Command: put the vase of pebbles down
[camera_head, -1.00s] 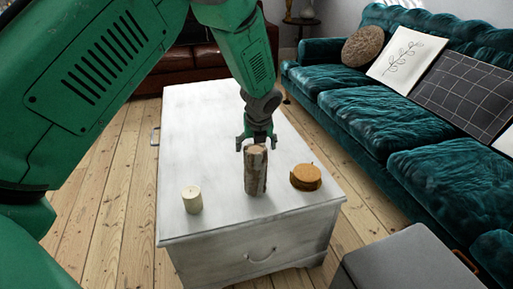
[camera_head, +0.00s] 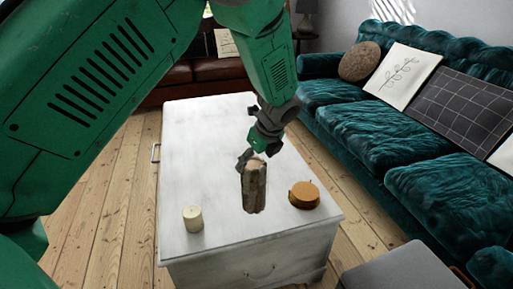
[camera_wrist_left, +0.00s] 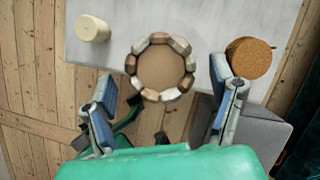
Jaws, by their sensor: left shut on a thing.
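The vase of pebbles (camera_head: 254,190) is a tall, narrow vessel of grey-brown stones, upright over the white chest. In the left wrist view its round stone rim and brown inside (camera_wrist_left: 161,67) show from above. In the left wrist view the fingers are on either side, below the rim in the picture. The vase's base looks on or just above the chest top; I cannot tell which. My right gripper is not in view.
On the white chest (camera_head: 205,150) stand a cream candle (camera_head: 193,218), left of the vase, and a round orange-brown cork-like object (camera_head: 304,195), right of it. The chest top behind is clear. A teal sofa (camera_head: 385,135) is at right, a grey box (camera_head: 400,270) at front right.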

